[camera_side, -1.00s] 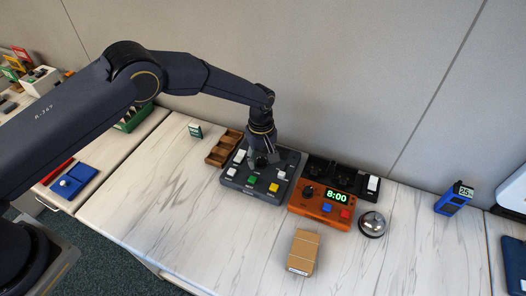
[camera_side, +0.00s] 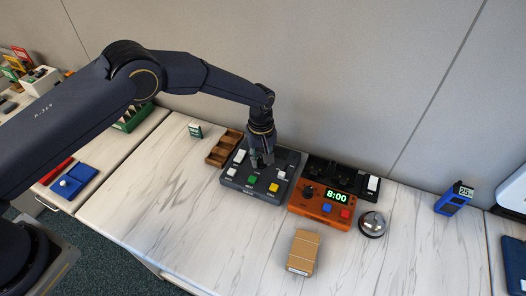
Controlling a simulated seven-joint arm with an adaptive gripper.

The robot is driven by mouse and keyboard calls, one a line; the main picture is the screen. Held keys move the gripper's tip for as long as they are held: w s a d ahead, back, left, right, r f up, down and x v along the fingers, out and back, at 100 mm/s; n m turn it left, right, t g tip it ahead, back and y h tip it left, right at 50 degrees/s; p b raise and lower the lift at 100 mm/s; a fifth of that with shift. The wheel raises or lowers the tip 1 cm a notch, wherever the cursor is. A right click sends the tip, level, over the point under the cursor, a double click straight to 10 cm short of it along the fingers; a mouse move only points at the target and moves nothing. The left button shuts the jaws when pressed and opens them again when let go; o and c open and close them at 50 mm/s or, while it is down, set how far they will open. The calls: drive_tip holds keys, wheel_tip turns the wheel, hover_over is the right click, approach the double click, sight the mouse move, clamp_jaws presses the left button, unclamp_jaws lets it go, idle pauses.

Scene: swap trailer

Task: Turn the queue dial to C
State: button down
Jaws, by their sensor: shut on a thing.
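The dark grey control panel (camera_side: 232,184) lies on the table in the middle of the view. It carries white, green and yellow buttons. My gripper (camera_side: 262,164) points down over the panel's middle, its fingers low at the surface. It is shut on what appears to be the queue dial, which the fingers mostly hide. The dial's pointer and letter marks are too small or too covered to read.
An orange timer box (camera_side: 301,209) showing 8:00 stands right of the panel, with a black switch box (camera_side: 345,178) behind it. The front left tabletop is clear.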

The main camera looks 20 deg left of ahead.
drive_tip(key=m, duration=1.1)
drive_tip(key=shift+m, duration=2)
drive_tip(key=c, duration=0.9)
unclamp_jaws()
